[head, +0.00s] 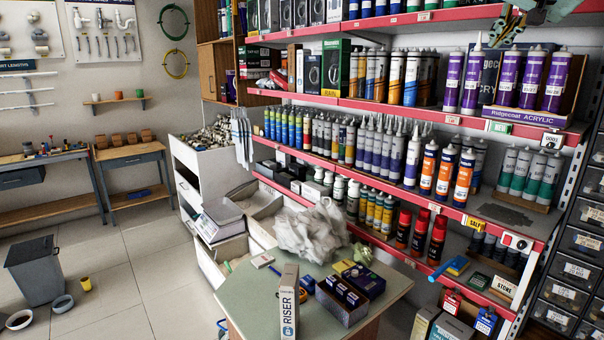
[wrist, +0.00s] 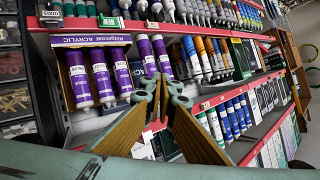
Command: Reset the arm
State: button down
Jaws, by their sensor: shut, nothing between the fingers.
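My gripper (head: 503,28) shows at the top right edge of the head view, in front of the upper shelves. Only its pale green fingers and part of the wrist are in frame. In the wrist view its two fingers (wrist: 165,92), with brown ridged pads, come together at the tips with nothing between them. The wrist view shows the shelves upside down. Purple acrylic tubes (head: 531,78) stand in a tray on the shelf below my gripper in the head view; they also show beyond the fingers in the wrist view (wrist: 103,80).
Red-edged shelves (head: 405,108) full of tubes and boxes fill the right side. A small table (head: 245,296) with boxes, including a white RISER box (head: 289,300), stands in front. A grey bin (head: 42,272) is on the floor at left. Open floor (head: 145,275) lies between.

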jog(key=s+a+r+n+t+y+b, duration=0.1)
jog(key=s+a+r+b, duration=0.15)
jog(key=a, duration=0.45)
jog(key=s+a+r+n+t+b, duration=0.1)
jog(key=s+a+n+b, duration=0.1)
jog(key=s+a, duration=0.3)
jog(key=s+a+f+n+g+y+p, duration=0.1)
jog(key=s+a+f+g, duration=0.1)
jog(key=s+a+f, duration=0.35)
jog(key=s+a+f+n+g+y+p, duration=0.1)
jog(key=s+a+f+g, duration=0.1)
jog(key=s+f, duration=0.6)
jog(key=s+a+f+n+g+p, duration=0.15)
jog(key=s+a+f, duration=0.25)
jog(key=f, duration=0.6)
jog(key=s+a+f+g+p, duration=0.1)
jog(key=s+f+g, duration=0.1)
jog(key=s+f, duration=0.7)
jog(key=s+a+f+n+g+p, duration=0.1)
jog(key=s+f+g, duration=0.2)
jog(key=s+f, duration=0.6)
jog(key=s, duration=0.6)
jog(key=shift+s, duration=0.25)
jog(key=shift+r+g, duration=0.1)
jog(key=shift+g, duration=0.15)
